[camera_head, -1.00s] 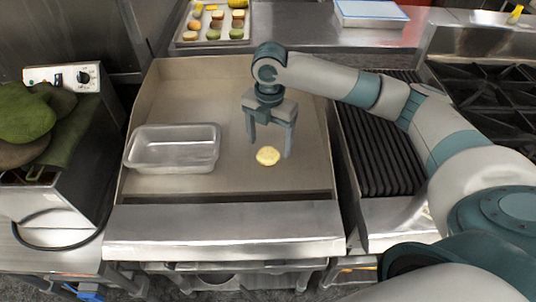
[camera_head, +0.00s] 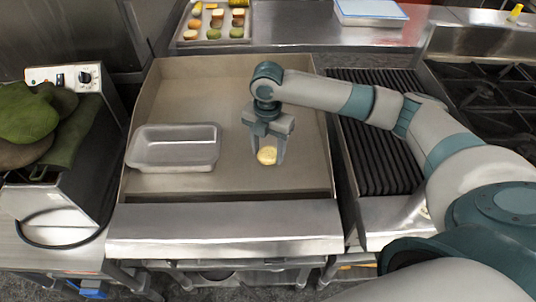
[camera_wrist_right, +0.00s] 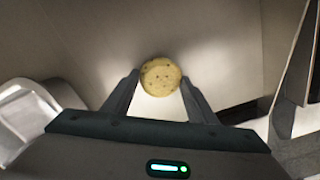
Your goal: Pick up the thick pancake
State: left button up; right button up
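The thick pancake (camera_head: 267,156) is a small round yellow disc on the flat griddle (camera_head: 235,95), near its front edge. It also shows in the right wrist view (camera_wrist_right: 160,77), speckled, lying between and just beyond the fingertips. My right gripper (camera_head: 266,160) is open and points down over the pancake, one finger on each side. My left gripper is not in view.
A ribbed grill (camera_head: 375,150) is to the right. A tray of food (camera_head: 186,35) and a white and blue box (camera_head: 370,10) stand behind. Green cloth-like items (camera_head: 27,118) lie at the left.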

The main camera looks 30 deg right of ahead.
aim_at(270, 152)
jog(key=c, duration=0.4)
jog(key=shift+r, duration=0.5)
jog(key=r+b, duration=0.1)
jog(key=r, duration=0.2)
jog(key=shift+d+r+b, duration=0.1)
jog(key=shift+d+b, duration=0.25)
jog(key=d+r, duration=0.1)
jog(key=s+d+r+b, duration=0.1)
jog(key=d, duration=0.1)
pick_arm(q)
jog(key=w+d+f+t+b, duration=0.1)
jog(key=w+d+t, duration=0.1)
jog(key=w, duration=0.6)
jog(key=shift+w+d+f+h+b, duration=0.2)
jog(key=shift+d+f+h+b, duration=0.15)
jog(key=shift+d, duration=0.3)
pick_arm(e)
jog(key=s+d+r, duration=0.1)
jog(key=d, duration=0.1)
jog(key=d+r, duration=0.2)
jog(key=d, duration=0.1)
jog(key=s+d+r, duration=0.1)
jog(key=d, duration=0.1)
jog(key=shift+s+d+r, duration=0.2)
jog(key=shift+s+r, duration=0.15)
jog(key=shift+r, duration=0.05)
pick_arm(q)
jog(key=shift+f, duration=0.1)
